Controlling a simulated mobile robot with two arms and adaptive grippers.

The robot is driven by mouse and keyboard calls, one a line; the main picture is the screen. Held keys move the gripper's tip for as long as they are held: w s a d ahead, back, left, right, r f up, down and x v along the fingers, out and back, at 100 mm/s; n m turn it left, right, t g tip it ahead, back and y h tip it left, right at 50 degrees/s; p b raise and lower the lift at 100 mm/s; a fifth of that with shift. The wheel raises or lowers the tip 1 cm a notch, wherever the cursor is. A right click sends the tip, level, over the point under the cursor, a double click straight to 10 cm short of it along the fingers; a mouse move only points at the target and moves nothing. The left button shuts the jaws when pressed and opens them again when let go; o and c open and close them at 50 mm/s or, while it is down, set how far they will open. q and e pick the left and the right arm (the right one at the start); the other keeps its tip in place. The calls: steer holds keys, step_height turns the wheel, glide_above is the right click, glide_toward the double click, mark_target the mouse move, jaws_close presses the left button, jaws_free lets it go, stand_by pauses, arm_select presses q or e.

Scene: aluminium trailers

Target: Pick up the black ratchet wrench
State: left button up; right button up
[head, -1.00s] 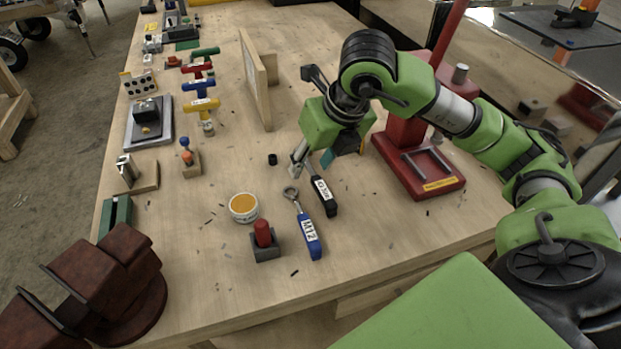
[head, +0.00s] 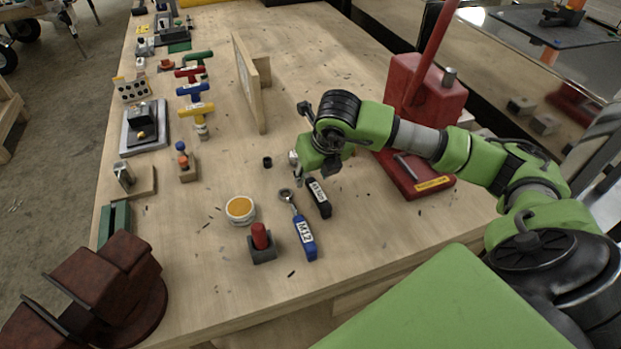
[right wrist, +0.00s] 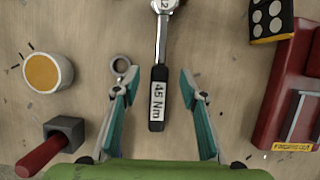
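How high the fingers are above the bench is hard to tell. My left gripper is not in view.
A blue ring wrench (head: 304,238) lies close beside; its ring (right wrist: 122,66) is near the left finger. An orange-topped tin (head: 240,209), a red peg in a grey block (head: 262,247) and a red press (head: 415,178) stand around. The front right bench is clear.

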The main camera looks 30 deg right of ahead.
steer(key=shift+x, duration=1.1)
jaws_close()
steer(key=shift+r, duration=0.1)
